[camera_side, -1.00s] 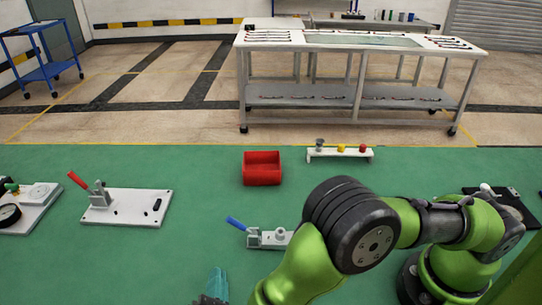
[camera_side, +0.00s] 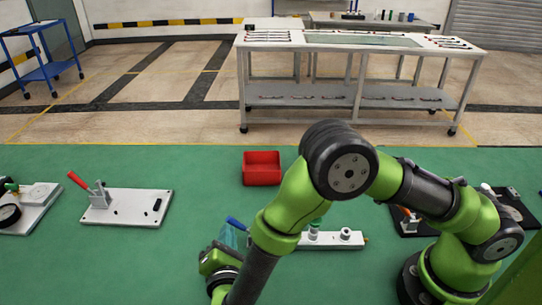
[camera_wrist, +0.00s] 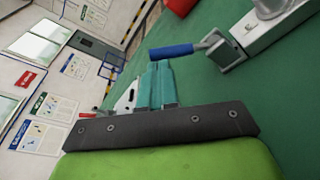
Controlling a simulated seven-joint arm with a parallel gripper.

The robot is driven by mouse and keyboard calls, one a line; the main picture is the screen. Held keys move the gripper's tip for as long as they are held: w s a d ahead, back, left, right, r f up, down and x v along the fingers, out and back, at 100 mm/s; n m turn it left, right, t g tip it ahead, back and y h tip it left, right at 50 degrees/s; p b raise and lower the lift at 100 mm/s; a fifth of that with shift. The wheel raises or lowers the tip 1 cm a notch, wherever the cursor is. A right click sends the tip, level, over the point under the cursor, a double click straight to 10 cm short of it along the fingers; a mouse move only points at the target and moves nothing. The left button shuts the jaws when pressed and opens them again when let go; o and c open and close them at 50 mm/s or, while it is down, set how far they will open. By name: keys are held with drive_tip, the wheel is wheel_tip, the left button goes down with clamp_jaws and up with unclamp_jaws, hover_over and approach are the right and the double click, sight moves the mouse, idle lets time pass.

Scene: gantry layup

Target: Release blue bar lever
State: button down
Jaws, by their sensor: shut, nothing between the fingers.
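The blue bar lever (camera_side: 238,223) sticks up and to the left from a metal fitting on a long white base (camera_side: 332,241). In the wrist view, the blue handle (camera_wrist: 171,50) lies just past the tips of my gripper (camera_wrist: 157,66), and its metal fitting (camera_wrist: 226,53) is to the right. My gripper is shut and empty, with its teal fingers side by side. In the side view, my gripper (camera_side: 229,236) is right beside the handle. I cannot tell whether they touch. My arm hides the fitting in the side view.
A red bin (camera_side: 262,169) stands behind the lever. A red-handled clamp (camera_side: 96,194) on a white plate (camera_side: 126,207) and a round gauge (camera_side: 8,216) are at the left. Green table between bin and clamp is clear.

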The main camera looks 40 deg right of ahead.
drive_tip(key=shift+r, duration=0.1)
drive_tip(key=shift+s+d+r, duration=0.1)
drive_tip(key=shift+d+r, duration=0.25)
drive_tip(key=shift+d, duration=0.4)
